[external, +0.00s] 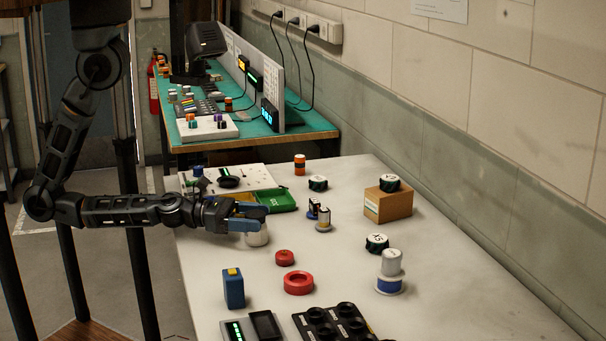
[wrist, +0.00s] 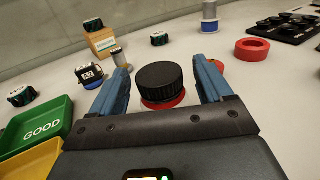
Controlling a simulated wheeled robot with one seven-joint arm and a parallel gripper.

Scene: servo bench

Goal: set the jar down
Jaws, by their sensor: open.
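The jar (wrist: 160,85) has a black ridged lid with a red rim below it in the wrist view. In the external view its pale body (external: 257,237) shows below my fingers and appears to stand upright on the white table (external: 330,230). My gripper (wrist: 163,80) is open, with one blue finger on each side of the lid and a small gap at both. In the external view my gripper (external: 248,217) reaches in from the left and hides the jar's top.
Green GOOD tray (wrist: 38,128) and yellow tray (wrist: 35,160) lie close on the left. A cardboard box (external: 388,205) stands further right. Table around the jar is mostly clear.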

